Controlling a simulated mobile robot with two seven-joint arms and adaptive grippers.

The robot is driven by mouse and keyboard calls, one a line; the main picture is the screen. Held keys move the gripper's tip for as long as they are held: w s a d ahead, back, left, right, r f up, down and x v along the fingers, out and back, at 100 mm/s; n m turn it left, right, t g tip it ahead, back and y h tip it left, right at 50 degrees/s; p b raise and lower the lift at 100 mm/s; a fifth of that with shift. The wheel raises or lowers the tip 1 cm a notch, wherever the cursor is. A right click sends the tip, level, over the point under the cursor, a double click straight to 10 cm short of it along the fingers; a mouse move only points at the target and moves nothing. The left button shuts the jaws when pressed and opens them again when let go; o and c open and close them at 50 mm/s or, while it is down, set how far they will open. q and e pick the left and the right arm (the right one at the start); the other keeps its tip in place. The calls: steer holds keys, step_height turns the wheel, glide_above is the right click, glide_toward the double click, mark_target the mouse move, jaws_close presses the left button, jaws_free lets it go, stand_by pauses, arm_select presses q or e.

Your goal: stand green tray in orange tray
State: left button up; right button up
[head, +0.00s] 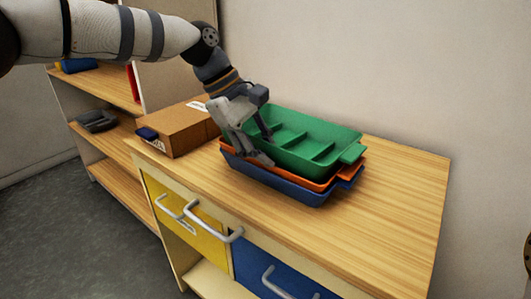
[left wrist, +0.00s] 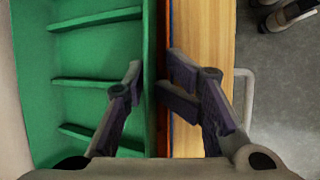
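The green tray (head: 330,138), with dividers inside, lies upright on top of the orange tray (head: 322,187). Both are stacked on a blue tray (head: 300,194) on the wooden cabinet top. My left gripper (head: 266,145) is open at the green tray's near-left long wall, one finger inside the tray and one outside. In the left wrist view the green tray (left wrist: 95,60) fills the left side and its wall runs between the fingers (left wrist: 155,80). A thin strip of the orange tray shows beside it. My right gripper is out of view.
A cardboard box (head: 175,128) stands left of the trays. The cabinet top (head: 400,200) is clear in front and to the right, with a wall behind. Yellow (head: 190,215) and blue drawers with handles face the front. A lower shelf unit (head: 105,140) stands at left.

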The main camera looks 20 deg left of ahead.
arm_select(q)
steer(key=v, duration=1.3)
